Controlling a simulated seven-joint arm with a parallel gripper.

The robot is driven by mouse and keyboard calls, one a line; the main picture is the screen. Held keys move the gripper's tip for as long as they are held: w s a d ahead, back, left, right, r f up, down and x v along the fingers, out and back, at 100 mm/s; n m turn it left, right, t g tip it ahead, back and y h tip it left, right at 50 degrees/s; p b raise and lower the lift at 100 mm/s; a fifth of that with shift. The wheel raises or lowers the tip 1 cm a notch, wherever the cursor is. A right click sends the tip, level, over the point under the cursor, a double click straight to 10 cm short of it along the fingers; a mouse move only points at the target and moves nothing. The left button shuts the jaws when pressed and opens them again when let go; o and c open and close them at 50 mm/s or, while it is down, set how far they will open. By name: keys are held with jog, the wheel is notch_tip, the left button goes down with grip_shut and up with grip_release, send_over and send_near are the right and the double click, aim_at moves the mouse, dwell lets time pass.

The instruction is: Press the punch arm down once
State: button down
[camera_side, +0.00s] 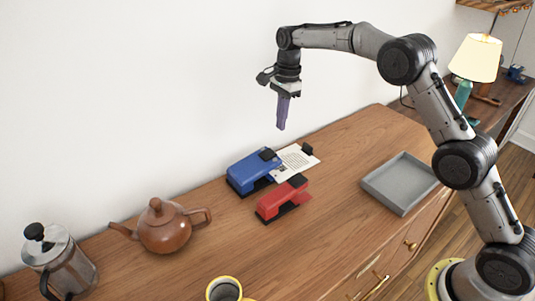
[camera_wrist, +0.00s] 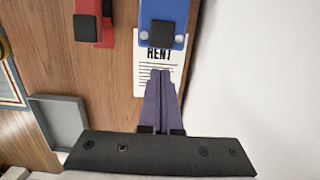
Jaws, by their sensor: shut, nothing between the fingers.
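A blue desk punch (camera_side: 246,172) with a black pad at one end of its arm stands on the wooden cabinet top. It shows at the top of the wrist view (camera_wrist: 164,10). A white printed sheet (camera_side: 298,160) lies at its pad end, headed "RENT" in the wrist view (camera_wrist: 177,72). A similar red device (camera_side: 276,202) with a black pad stands beside it, also in the wrist view (camera_wrist: 107,38). My gripper (camera_side: 281,128), with purple fingers, is shut and empty. It points down, high above the sheet and touching nothing. In the wrist view its fingertips (camera_wrist: 160,73) overlap the sheet.
A grey tray (camera_side: 382,193) lies to the right of the punches. A brown teapot (camera_side: 165,232), a metal press pot (camera_side: 62,262) and a yellow-rimmed mug (camera_side: 224,289) stand to the left and front. A white wall (camera_side: 130,90) runs close behind the blue punch.

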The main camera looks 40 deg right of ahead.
notch_tip(320, 180, up, 6)
jog(key=shift+d, duration=0.35)
dwell(0.5)
jog(key=s+r+n+t, duration=0.1)
jog(key=s+r, duration=0.5)
jog(key=r, duration=0.3)
jog(key=s+r+t, duration=0.2)
jog(key=s+r, duration=0.4)
jog(key=r, duration=0.2)
jog(key=s+r+n+t, duration=0.1)
jog(key=s+r+n, duration=0.15)
jog(key=s, duration=0.65)
jog(key=s+d+f+n+t, duration=0.1)
jog(key=s+f+n, duration=0.2)
jog(key=s, duration=0.4)
jog(key=s+f+n, duration=0.2)
jog(key=s+n, duration=0.1)
jog(key=s, duration=0.5)
jog(key=s+d+f+n+h, duration=0.1)
jog(key=s+f+n, duration=0.4)
jog(key=f+n, duration=0.3)
notch_tip(320, 180, down, 3)
jog(key=shift+s+r+t, duration=0.1)
jog(key=shift+s+t, duration=0.05)
jog(key=shift+t, duration=0.15)
